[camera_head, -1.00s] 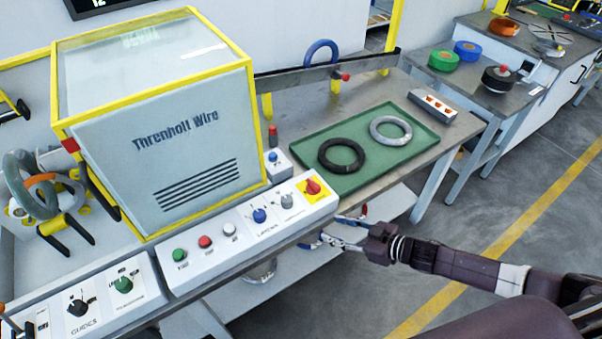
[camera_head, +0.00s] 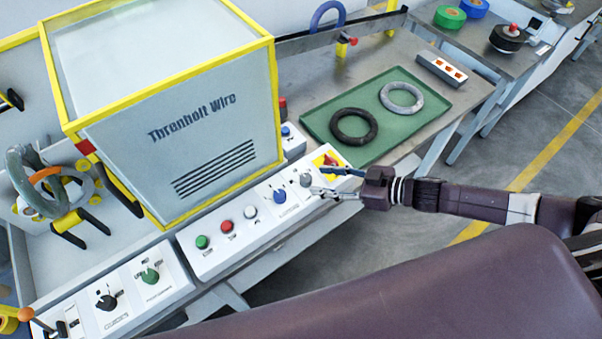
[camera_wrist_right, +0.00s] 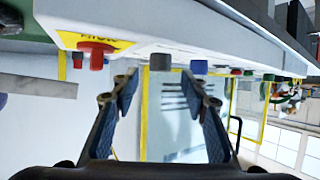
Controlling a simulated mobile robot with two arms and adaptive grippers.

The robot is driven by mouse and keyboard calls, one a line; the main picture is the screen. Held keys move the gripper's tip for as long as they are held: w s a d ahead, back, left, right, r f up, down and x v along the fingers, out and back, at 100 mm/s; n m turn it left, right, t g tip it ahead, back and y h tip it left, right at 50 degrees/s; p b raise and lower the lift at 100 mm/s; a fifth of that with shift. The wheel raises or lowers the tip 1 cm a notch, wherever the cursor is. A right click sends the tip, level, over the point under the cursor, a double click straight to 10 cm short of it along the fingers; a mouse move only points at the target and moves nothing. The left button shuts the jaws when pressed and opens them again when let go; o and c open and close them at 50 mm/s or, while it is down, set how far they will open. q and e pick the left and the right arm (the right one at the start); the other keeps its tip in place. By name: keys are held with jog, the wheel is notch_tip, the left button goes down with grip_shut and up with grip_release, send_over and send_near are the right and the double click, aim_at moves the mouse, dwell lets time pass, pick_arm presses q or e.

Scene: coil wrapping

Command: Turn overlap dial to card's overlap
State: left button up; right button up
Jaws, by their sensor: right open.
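The control panel (camera_head: 215,257) in front of the wrapping machine carries a blue dial (camera_head: 279,195), a grey dial (camera_head: 305,180) and a red switch on a yellow plate (camera_head: 328,161). Their small labels are too blurred to read, so I cannot tell which is the overlap dial. My right gripper (camera_head: 320,181) is open, with its fingers close to the grey dial and the red switch. In the right wrist view the grey dial (camera_wrist_right: 160,62) shows between and beyond the open fingers, apparently not gripped. No readable card shows. My left gripper is not in view.
The caged machine (camera_head: 180,130) stands behind the panel. Green, red and white buttons sit left of the dials. A green tray (camera_head: 430,115) with a black coil (camera_head: 354,126) and a grey coil (camera_head: 401,97) lies at right. A lower panel (camera_head: 130,295) has more knobs.

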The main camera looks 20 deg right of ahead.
aim_at(309, 178)
jog(key=x, duration=0.3)
jog(key=shift+w+a+p, duration=0.1)
jog(key=shift+a+p, duration=0.15)
jog(key=shift+p, duration=0.15)
jog(key=shift+x, duration=0.95)
jog(key=shift+w+a+f, duration=0.1)
jog(key=shift+w+f, duration=0.05)
jog(key=c, duration=0.9)
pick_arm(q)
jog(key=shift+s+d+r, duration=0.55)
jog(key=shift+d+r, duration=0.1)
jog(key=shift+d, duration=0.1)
pick_arm(e)
grip_shut()
